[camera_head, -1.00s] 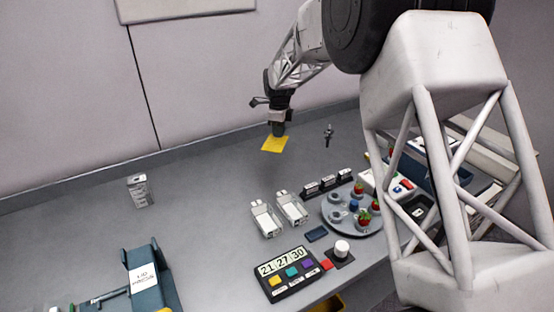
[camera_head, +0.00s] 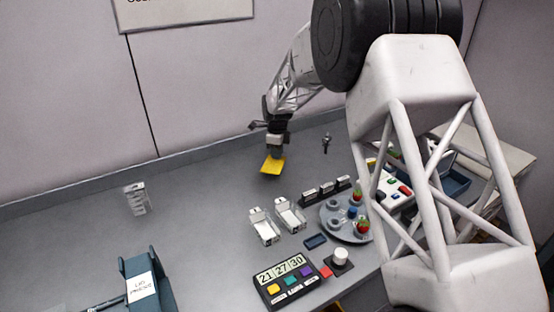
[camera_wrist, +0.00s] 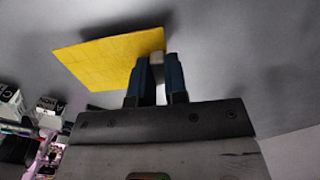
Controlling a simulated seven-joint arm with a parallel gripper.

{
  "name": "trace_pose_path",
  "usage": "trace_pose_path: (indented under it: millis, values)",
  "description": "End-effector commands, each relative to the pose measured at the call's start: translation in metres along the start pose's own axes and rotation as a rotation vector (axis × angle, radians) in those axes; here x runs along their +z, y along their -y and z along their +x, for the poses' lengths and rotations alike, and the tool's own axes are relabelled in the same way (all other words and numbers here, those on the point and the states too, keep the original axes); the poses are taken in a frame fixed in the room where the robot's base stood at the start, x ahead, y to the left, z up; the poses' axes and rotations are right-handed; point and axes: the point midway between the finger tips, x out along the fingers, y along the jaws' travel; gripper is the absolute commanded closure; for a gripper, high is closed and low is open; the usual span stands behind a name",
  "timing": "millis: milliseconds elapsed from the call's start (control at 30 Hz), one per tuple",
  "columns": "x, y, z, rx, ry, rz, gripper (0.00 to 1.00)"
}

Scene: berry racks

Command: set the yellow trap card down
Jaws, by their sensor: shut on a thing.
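The yellow trap card (camera_head: 272,165) hangs from my gripper (camera_head: 276,153) toward the back of the grey bench, left of the round plate. In the wrist view the card (camera_wrist: 105,58) sticks out to the left of the fingers of my gripper (camera_wrist: 157,62), which are shut on a small pale part at its edge. The card is tilted in the head view. I cannot tell for sure whether it touches the bench; a shadow shows beside it in the wrist view.
Two white clip-like holders (camera_head: 264,226) stand in front of the card. A round grey plate (camera_head: 340,232) with strawberries is to the right. A timer panel (camera_head: 289,279) is at the front. A small white box (camera_head: 137,198) stands left; the bench (camera_head: 200,215) between is clear.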

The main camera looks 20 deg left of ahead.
Motion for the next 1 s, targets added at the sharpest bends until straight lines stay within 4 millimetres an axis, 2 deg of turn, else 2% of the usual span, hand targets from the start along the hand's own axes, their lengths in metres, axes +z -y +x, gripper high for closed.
trace_pose_path:
  millis: [100, 233, 767, 800, 933, 1000]
  values:
    - [0.0, -0.001, 0.017, 0.003, -0.001, 0.0, 1.0]
    - [0.0, 0.0, 0.029, 0.002, -0.001, 0.0, 1.0]
    - [0.0, 0.0, 0.034, 0.001, -0.001, 0.0, 1.0]
    - [0.0, 0.0, 0.034, 0.001, 0.0, 0.0, 0.82]
    - [0.0, 0.0, 0.034, 0.001, 0.0, 0.0, 0.62]
    - [0.0, 0.0, 0.034, 0.001, 0.0, 0.0, 0.61]
